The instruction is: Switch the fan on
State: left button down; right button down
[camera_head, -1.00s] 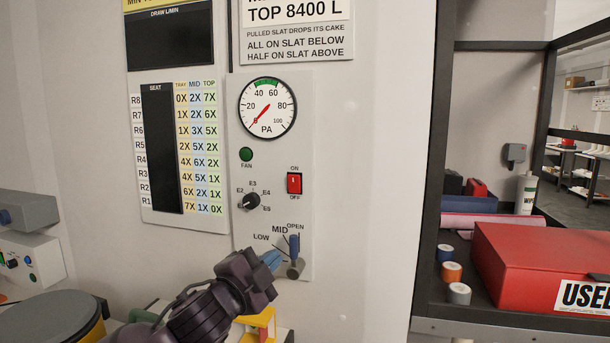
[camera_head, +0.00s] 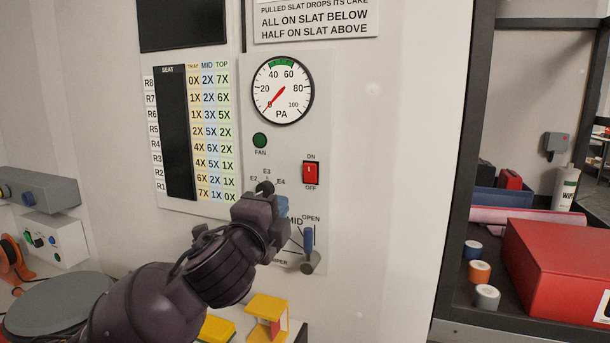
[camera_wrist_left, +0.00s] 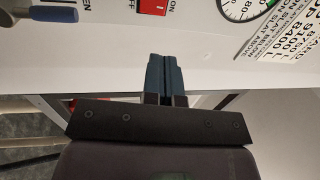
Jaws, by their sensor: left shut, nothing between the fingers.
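The fan switch (camera_head: 311,173) is a red rocker in a black frame on the white panel, with ON above it and OFF below. I cannot tell which half is pressed in. It also shows at the top edge of the left wrist view (camera_wrist_left: 153,6), partly cut off. The green FAN lamp (camera_head: 260,140) looks dark. My left gripper (camera_head: 283,206) is shut and empty, below and left of the switch, apart from it in the picture. Its blue fingers (camera_wrist_left: 165,78) are together in the wrist view. My right gripper is not in view.
The pressure gauge (camera_head: 283,88) reads about 0. My gripper partly hides the selector knob (camera_head: 265,188). A dark shelf with a red box (camera_head: 560,265) is at the right.

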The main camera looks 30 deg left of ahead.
pick_arm(q)
jog(key=b, duration=0.3)
send_near(309, 169)
jog(key=x, duration=0.6)
jog(key=shift+w+a, duration=0.1)
jog(key=shift+w, duration=0.05)
jog(key=shift+w+a, duration=0.1)
jog(key=shift+w, duration=0.5)
jog(key=shift+r, duration=0.1)
